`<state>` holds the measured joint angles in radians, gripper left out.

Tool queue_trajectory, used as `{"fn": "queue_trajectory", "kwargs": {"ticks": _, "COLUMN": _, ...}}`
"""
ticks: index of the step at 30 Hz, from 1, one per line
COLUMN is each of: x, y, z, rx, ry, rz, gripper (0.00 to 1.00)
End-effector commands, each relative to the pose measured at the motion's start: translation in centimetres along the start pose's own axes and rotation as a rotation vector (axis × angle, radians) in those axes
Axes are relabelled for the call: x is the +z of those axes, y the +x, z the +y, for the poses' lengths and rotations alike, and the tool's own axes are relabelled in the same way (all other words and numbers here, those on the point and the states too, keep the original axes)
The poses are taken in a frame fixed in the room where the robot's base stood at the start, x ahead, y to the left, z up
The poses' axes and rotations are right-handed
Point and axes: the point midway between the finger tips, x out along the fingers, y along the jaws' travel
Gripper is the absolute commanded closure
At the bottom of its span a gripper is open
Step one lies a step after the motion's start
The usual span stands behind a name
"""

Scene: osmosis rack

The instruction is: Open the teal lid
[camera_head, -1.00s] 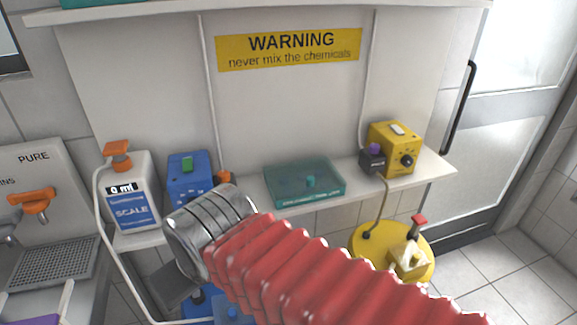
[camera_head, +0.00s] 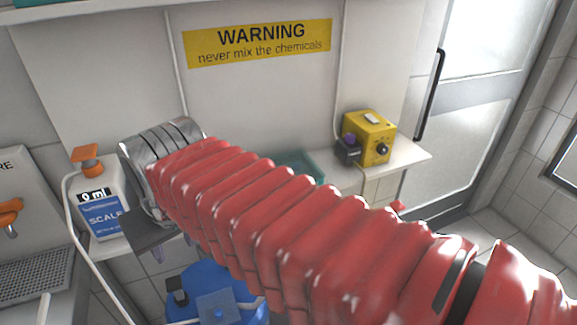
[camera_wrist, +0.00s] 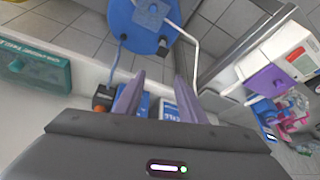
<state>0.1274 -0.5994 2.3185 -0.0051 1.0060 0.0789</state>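The teal lid (camera_head: 303,163) tops a flat teal box on the shelf, mostly hidden behind my arm in the head view. The lid looks closed. My gripper's purple fingers (camera_wrist: 160,80) are apart with nothing held between them. In the head view my gripper is mostly hidden below my wrist, near the scale. In the wrist view it is well to the right of the teal box.
A white scale bottle (camera_head: 101,205) with an orange top stands left of my wrist. A blue box (camera_wrist: 143,104) is on the shelf beyond the fingers. A yellow box (camera_head: 369,135) stands right of the teal box. A blue drum (camera_head: 205,285) is below on the floor.

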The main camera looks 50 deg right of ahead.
Motion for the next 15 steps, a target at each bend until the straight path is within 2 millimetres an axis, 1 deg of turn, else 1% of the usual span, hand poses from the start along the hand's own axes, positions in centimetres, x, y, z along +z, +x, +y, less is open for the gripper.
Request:
{"fn": "queue_trajectory", "kwargs": {"ticks": 1, "x": -1.1, "y": -0.2, "z": 0.9, "rx": 0.013, "ry": 0.039, "rz": -0.015, "gripper": 0.63}}
{"fn": "queue_trajectory", "kwargs": {"ticks": 6, "x": -4.0, "y": -1.0, "z": 3.8, "rx": 0.050, "ry": 0.163, "rz": -0.060, "gripper": 0.63}}
{"fn": "queue_trajectory", "kwargs": {"ticks": 11, "x": -6.6, "y": -1.6, "z": 6.9, "rx": 0.082, "ry": 0.279, "rz": -0.100, "gripper": 0.63}}
{"fn": "queue_trajectory", "kwargs": {"ticks": 15, "x": -8.5, "y": -2.0, "z": 9.8, "rx": 0.109, "ry": 0.382, "rz": -0.135, "gripper": 0.63}}
